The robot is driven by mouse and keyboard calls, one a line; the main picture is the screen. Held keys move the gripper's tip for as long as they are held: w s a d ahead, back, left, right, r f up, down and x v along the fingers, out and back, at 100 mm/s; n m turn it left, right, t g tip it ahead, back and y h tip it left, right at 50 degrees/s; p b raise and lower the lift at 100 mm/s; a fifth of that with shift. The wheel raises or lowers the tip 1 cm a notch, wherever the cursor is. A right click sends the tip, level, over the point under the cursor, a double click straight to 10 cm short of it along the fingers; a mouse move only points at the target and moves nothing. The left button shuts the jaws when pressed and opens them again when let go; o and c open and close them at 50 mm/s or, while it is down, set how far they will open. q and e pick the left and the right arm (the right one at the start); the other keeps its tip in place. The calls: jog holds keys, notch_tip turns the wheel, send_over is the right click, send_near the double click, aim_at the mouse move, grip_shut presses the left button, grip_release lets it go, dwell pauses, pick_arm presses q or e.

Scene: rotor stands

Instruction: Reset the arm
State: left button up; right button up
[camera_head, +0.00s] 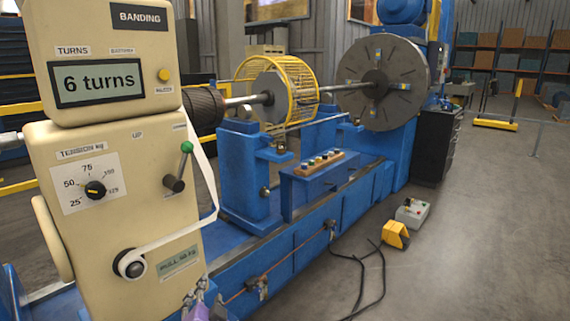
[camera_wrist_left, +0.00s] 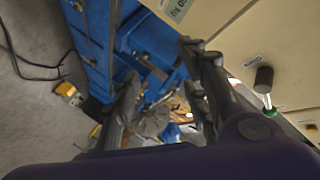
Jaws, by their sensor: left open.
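My left gripper (camera_head: 197,292) shows at the bottom edge of the head view, low beside the cream banding machine's right side. Its purple wrist is just below it. In the left wrist view the two dark fingers of my left gripper (camera_wrist_left: 160,65) stand apart, with nothing seen between them but the blue machine bed beyond. The left arm is mostly out of the head view. My right gripper is in neither view.
The cream banding machine (camera_head: 150,205) reads "6 turns" and has a green-knobbed lever (camera_head: 187,147). A white band runs from its roll. The blue machine bed (camera_head: 285,265) carries a yellow-caged rotor (camera_head: 290,85). A yellow pedal (camera_head: 396,235) and cables lie on open floor at right.

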pick_arm(q)
jog(key=s+f+n+g+h+p, duration=0.1)
jog(key=s+f, duration=0.5)
jog(key=s, duration=0.8)
jog(key=s+f+n+g+h+p, duration=0.1)
jog(key=s+f, duration=0.6)
jog(key=s, duration=0.8)
jog(key=s+f+n+g+h+p, duration=0.1)
jog(key=s+f, duration=0.6)
jog(key=s, duration=0.8)
jog(key=n+g+p, duration=0.1)
jog(key=n+g, duration=0.1)
jog(key=g, duration=0.1)
jog(key=shift+f+n+h+p, duration=0.2)
jog(key=shift+n+h+p, duration=0.1)
jog(key=shift+n+p, duration=0.1)
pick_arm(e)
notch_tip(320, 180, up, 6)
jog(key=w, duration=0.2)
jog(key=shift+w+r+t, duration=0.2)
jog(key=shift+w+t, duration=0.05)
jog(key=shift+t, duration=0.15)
pick_arm(q)
jog(key=shift+w+a, duration=0.1)
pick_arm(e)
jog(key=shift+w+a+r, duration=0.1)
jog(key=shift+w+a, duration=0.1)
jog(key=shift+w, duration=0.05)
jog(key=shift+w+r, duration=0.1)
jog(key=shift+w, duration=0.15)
